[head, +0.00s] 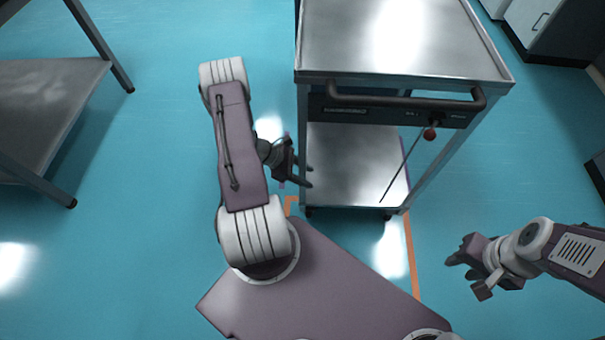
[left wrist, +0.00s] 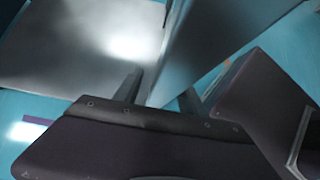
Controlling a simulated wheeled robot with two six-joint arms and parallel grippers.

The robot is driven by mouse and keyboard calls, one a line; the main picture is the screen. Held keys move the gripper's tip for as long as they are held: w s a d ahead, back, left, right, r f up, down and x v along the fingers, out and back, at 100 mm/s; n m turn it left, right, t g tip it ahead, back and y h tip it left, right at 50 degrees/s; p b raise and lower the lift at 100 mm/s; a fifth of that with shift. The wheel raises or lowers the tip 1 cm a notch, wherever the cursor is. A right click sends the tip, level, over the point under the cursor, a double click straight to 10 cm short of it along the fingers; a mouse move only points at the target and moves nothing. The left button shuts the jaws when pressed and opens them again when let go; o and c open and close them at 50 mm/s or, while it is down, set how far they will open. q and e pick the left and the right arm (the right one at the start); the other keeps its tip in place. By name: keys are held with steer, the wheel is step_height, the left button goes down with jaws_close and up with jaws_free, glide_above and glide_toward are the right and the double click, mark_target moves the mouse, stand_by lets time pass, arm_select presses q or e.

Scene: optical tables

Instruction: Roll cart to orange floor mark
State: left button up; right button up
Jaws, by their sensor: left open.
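The cart (head: 352,165) is a two-shelf metal cart with a dark push handle (head: 405,103) on its near side. It stands upright ahead of my base. The orange floor mark shows as a line (head: 411,260) right of my base and a short corner (head: 291,203) by the cart's near left leg. The rest is hidden by my base and the cart. My left gripper (head: 309,176) is open at that leg. In the left wrist view its fingers (left wrist: 158,97) lie on either side of a grey upright; contact cannot be told. My right gripper (head: 459,252) is right of the cart, apart from it.
A grey table (head: 50,85) stands at the left, with open blue floor between it and my left arm. Cabinets (head: 555,30) stand at the upper right. A thin rod with a red ball (head: 429,134) hangs at the cart's near side.

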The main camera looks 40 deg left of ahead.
arm_select(q)
jaws_close()
stand_by(1.4)
